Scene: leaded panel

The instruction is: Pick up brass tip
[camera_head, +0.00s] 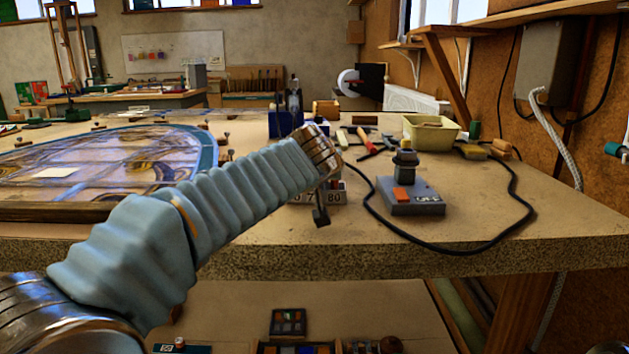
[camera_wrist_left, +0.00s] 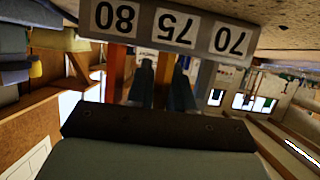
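My left gripper (camera_wrist_left: 164,88) is open in the left wrist view, with its two dark fingers apart. They point towards a grey holder (camera_wrist_left: 147,28) labelled 80, 75 and 70, which appears upside down. I cannot tell which piece is the brass tip. In the head view my wrist hides most of the holder (camera_head: 335,197) near the bench's front edge.
A grey soldering station (camera_head: 418,208) with an orange switch stands right of the holder, its black cable (camera_head: 455,250) looping over the bench. A leaded panel (camera_head: 110,165) lies at left. A yellow-green bin (camera_head: 432,133) stands behind. The bench front right is mostly clear.

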